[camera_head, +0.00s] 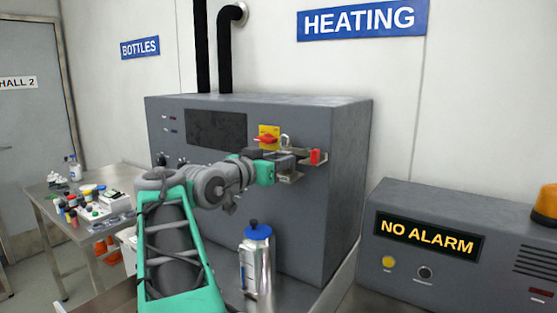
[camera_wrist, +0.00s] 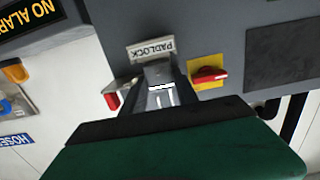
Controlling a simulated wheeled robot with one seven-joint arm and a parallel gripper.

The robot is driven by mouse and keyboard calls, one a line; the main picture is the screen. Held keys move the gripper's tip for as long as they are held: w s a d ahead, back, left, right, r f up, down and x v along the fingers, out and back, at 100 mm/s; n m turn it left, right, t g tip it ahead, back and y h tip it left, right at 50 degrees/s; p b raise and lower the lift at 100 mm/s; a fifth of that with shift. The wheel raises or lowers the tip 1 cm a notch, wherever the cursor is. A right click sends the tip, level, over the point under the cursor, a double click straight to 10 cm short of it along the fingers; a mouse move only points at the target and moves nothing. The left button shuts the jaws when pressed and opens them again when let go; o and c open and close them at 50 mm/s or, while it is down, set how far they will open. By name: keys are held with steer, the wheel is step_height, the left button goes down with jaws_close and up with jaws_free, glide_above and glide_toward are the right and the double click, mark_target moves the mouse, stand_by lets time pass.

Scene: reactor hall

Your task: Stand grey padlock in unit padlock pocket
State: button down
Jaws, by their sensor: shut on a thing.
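My gripper (camera_head: 290,158) reaches to the right side of the front of the grey heating unit (camera_head: 347,140). It is shut on the grey padlock (camera_wrist: 160,75), seen between the fingers in the wrist view. In the head view a small metal loop, which looks like its shackle (camera_head: 285,141), shows above the gripper. The padlock is close to the pocket area, marked by a "PADLOCK" label (camera_wrist: 150,50) in the wrist view. The fingers and padlock hide the pocket's inside, so I cannot tell whether the padlock touches or sits in it.
A yellow plate with a red switch (camera_head: 268,139) is just left of the gripper. A red part (camera_head: 315,157) is on its right. A blue-lidded metal canister (camera_head: 257,265) stands below the arm. The alarm box (camera_head: 455,245) is at right, a cluttered table (camera_head: 45,195) at left.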

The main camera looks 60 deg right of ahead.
steer(key=shift+f+b, duration=1.2)
steer(key=shift+b, duration=0.6)
stand_by(1.6)
steer(key=c, duration=0.9)
jaws_free()
steer(key=shift+f, duration=0.1)
steer(key=shift+o, duration=0.2)
steer(key=w+a+b, duration=0.1)
steer(key=a, duration=0.6)
steer(key=shift+w+a+r, duration=0.15)
steer(key=shift+a+r, duration=0.2)
steer(key=shift+a, duration=0.05)
